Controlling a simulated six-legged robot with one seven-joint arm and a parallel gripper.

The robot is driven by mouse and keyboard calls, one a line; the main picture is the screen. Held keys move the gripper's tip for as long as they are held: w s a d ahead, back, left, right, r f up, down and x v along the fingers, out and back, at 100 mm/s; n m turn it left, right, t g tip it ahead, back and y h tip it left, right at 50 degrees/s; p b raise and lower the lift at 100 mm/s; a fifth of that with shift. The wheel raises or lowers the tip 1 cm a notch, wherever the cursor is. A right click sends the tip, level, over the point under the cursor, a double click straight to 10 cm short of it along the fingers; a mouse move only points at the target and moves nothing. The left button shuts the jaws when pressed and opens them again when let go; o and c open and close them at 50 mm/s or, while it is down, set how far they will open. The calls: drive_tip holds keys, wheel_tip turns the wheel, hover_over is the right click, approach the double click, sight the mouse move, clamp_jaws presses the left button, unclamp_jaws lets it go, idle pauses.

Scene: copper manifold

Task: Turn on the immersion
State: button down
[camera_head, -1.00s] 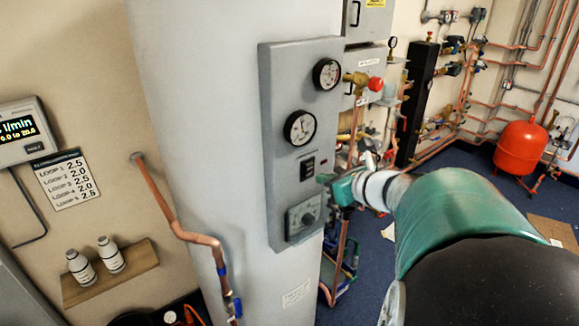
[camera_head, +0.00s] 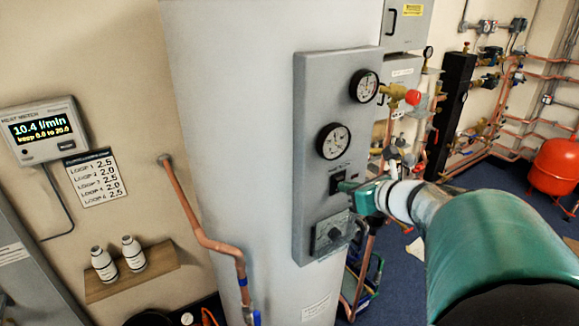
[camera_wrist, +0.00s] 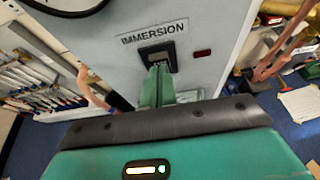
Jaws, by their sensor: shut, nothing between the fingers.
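The immersion switch (camera_head: 338,180) is a small black rocker on the grey panel (camera_head: 312,110) fixed to the pale cylinder. In the wrist view the switch (camera_wrist: 158,51) sits under the label "IMMERSION", with a dark red indicator (camera_wrist: 201,53) to its right. My green gripper (camera_head: 346,187) is shut and empty, its tips at the lower part of the switch. In the wrist view the gripper tips (camera_wrist: 159,72) overlap the switch's lower half and hide part of it. I cannot tell whether they touch it.
Two gauges (camera_head: 334,141) are above the switch and a dial control (camera_head: 328,236) is below it. A brass valve with a red knob (camera_head: 413,97) juts out at the panel's right. A copper pipe (camera_head: 197,220) runs down the cylinder's left.

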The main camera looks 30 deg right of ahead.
drive_tip(key=shift+w+r+g, duration=0.15)
drive_tip(key=shift+w+g, duration=0.15)
drive_tip(key=shift+r, duration=0.85)
